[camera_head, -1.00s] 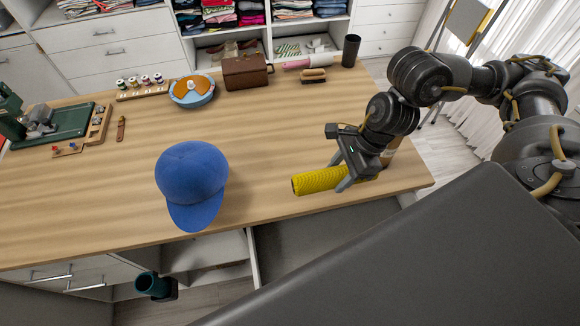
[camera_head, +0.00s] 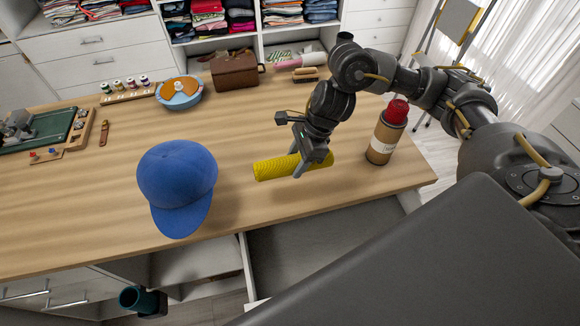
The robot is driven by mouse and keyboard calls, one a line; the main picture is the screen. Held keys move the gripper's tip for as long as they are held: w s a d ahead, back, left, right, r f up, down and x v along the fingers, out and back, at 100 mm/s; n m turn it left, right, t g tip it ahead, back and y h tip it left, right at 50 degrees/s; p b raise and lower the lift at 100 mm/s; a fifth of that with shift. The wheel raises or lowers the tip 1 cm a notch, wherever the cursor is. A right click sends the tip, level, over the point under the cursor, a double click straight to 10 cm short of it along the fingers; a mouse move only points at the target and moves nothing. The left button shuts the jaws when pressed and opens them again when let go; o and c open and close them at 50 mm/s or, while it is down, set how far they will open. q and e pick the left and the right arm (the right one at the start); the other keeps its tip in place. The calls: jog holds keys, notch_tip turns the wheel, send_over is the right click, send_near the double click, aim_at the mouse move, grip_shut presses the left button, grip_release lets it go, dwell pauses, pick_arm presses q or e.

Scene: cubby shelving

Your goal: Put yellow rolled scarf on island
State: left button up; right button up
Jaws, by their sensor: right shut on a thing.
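The yellow rolled scarf (camera_head: 275,168) is over the right part of the wooden island top (camera_head: 95,205). My right gripper (camera_head: 305,166) is shut on the scarf, with its fingers around the roll near its right end. The scarf lies sideways; a shadow shows on the wood below it, and I cannot tell for certain whether it touches the top.
A blue cap (camera_head: 178,180) is left of the scarf. A brown cylinder with a red top (camera_head: 386,135) stands to the right. A brown case (camera_head: 236,72) and a blue-orange round item (camera_head: 179,92) are at the back. An open drawer (camera_head: 320,240) is below the front edge.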

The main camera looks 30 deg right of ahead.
aim_at(291, 162)
jog(key=shift+w+a+f, duration=0.2)
jog(key=shift+w+f, duration=0.3)
jog(key=shift+f, duration=0.1)
jog(key=shift+w+a+f, duration=0.15)
jog(key=shift+w+f, duration=0.3)
jog(key=shift+f, duration=0.15)
notch_tip(291, 162, down, 3)
jog(key=shift+w+a+r+p, duration=0.1)
jog(key=shift+w+p, duration=0.05)
jog(key=shift+p, duration=0.4)
jog(key=shift+f, duration=0.3)
jog(key=o, duration=0.6)
jog(key=shift+f, duration=0.15)
jog(key=o, duration=0.5)
jog(key=shift+c, duration=0.2)
